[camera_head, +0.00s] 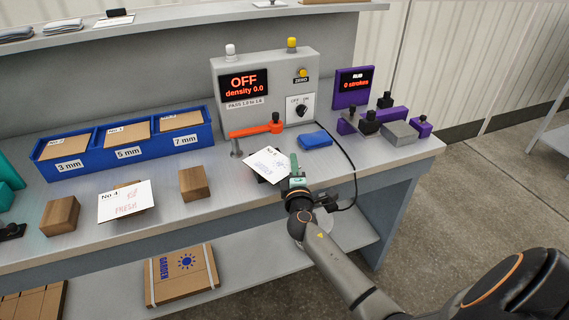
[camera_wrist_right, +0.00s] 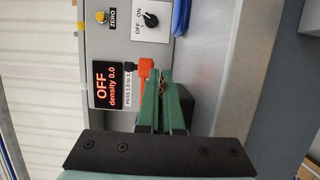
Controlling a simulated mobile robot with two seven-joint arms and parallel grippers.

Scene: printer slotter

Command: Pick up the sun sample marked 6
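A white card sample (camera_head: 266,163) with small red and dark marks sits tilted on the bench in front of the console. Its number is too small to read surely. My right gripper (camera_head: 294,168) is at the card's right edge in the head view. In the right wrist view its green fingers (camera_wrist_right: 163,100) are close together with a thin brown edge between them, and it looks shut on the sample. A dark block (camera_wrist_right: 187,105) is beside the fingers. Another white card (camera_head: 124,202), marked No 4 and FRESH, leans farther left. My left gripper is not in view.
The console (camera_head: 232,105) reads OFF, density 0.0, with an orange arm (camera_head: 257,130) in front. A blue pad (camera_head: 315,140), a black cable and a purple device (camera_head: 353,93) are to the right. Blue bins (camera_head: 64,168) and wooden blocks (camera_head: 193,183) stand left.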

